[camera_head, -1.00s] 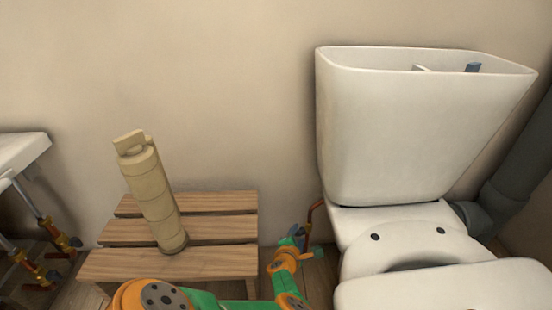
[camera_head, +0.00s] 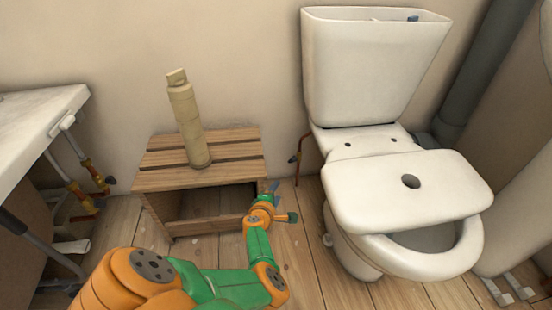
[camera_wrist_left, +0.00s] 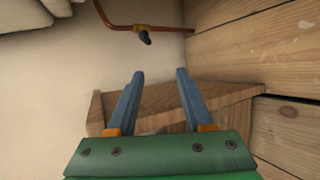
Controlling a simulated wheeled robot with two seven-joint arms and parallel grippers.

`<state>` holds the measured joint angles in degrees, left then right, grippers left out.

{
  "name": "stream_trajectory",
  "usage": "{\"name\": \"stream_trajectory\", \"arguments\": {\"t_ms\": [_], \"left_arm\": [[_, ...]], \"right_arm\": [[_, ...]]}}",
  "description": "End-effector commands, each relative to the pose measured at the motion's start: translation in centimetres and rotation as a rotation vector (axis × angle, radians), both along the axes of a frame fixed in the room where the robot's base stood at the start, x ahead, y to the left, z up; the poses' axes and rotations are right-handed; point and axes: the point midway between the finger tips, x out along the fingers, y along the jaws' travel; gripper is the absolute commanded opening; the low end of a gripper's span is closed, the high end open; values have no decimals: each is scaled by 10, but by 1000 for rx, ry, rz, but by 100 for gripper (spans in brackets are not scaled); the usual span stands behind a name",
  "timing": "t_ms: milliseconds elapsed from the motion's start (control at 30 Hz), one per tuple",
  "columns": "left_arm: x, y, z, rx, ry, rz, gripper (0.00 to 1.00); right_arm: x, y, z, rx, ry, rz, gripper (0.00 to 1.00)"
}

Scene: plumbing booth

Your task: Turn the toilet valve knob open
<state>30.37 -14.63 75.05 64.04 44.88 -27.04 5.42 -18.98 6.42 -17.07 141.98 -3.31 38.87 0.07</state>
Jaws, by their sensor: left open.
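The toilet valve knob (camera_wrist_left: 144,38) is a small dark knob on a copper pipe at the top of the left wrist view. In the head view the copper pipe (camera_head: 299,147) rises by the wall, just left of the toilet (camera_head: 375,70); the knob is too small there to tell its setting. My left gripper (camera_head: 274,188) is in front of the stool's right side, left of the pipe and apart from it. In the left wrist view its two blue fingers (camera_wrist_left: 160,73) are open and empty, with the knob beyond their tips. My right gripper is not in view.
A slatted wooden stool (camera_head: 215,140) with a beige cylinder (camera_head: 187,125) on it stands left of the pipe. It also shows close behind my fingers in the wrist view (camera_wrist_left: 160,105). A sink (camera_head: 35,120) is at the left. Floor (camera_head: 310,250) before the toilet is clear.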

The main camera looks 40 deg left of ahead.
Motion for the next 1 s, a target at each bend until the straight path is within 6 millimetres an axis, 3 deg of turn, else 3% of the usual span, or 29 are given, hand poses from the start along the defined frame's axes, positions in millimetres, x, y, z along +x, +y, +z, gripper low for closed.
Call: {"name": "stream_trajectory", "arguments": {"t_ms": [33,200,400,500,700,1000], "left_arm": [[-6,5,13,86,43,-67,51],[-21,-3,33,390,220,-378,51],[-48,-40,37,679,439,-770,51],[-59,-54,33,748,498,-883,51],[-69,-66,30,802,543,-975,51],[-68,-68,27,806,548,-982,51]], "right_arm": [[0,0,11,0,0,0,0],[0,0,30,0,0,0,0],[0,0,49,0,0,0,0],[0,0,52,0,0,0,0],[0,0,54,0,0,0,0],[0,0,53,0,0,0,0]]}}
